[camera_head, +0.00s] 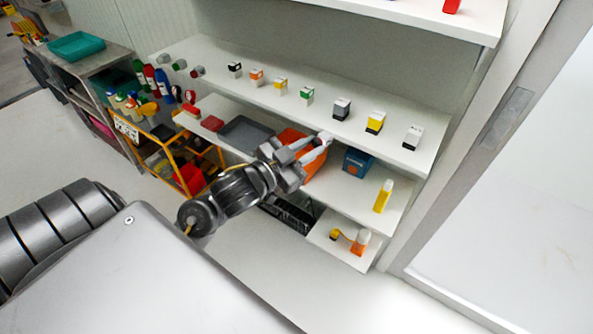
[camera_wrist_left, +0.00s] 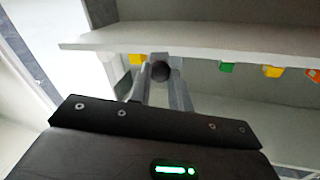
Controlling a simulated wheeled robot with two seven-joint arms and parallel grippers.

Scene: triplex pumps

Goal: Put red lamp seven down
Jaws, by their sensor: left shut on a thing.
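My left gripper (camera_head: 318,145) reaches from the left to just in front of the middle shelf of the white rack. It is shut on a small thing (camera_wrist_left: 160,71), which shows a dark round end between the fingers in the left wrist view. The fingers hide most of it, and no red or number is readable on it. A small red-ended round piece (camera_head: 197,71) lies at the left end of the upper shelf (camera_head: 265,100), with green and red-ended round pieces beside it. My right gripper is not in view.
Several small coloured blocks stand in a row on the upper shelf, including a yellow one (camera_head: 375,122). Below are an orange bin (camera_head: 318,163), a grey tray (camera_head: 245,136) and a blue box (camera_head: 357,162). A yellow cart (camera_head: 155,150) stands left. Bare shelf lies between blocks.

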